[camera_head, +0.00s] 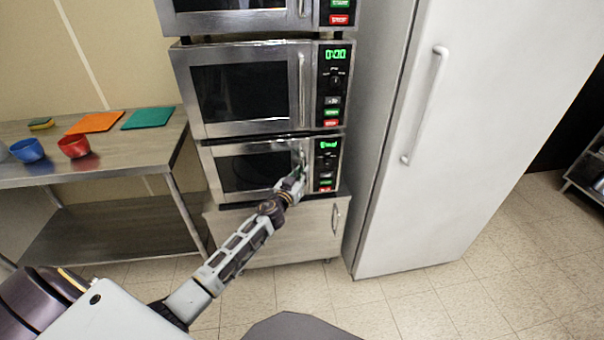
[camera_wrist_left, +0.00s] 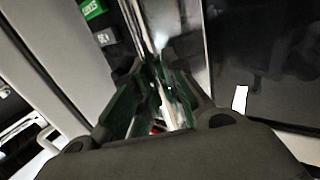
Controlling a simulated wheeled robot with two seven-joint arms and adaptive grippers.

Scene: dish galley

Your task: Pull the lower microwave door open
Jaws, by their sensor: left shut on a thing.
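The lower microwave (camera_head: 250,169) is the bottom one of a stack, with a dark window and a control panel at its right. Its door looks shut. Its upright handle (camera_head: 301,156) is at the right edge of the door. My left gripper (camera_head: 299,172) is at the handle's lower part, shut on it. In the left wrist view the gripper's fingers (camera_wrist_left: 153,105) close around the shiny handle bar (camera_wrist_left: 145,30), and the dark door window (camera_wrist_left: 265,60) is at the right. My right gripper is not in view.
Another microwave (camera_head: 250,90) sits directly above. A white fridge (camera_head: 450,130) stands close at the right. A steel table (camera_head: 115,165) at the left holds bowls and coloured boards. A cabinet (camera_head: 290,232) is under the stack. The tiled floor in front is clear.

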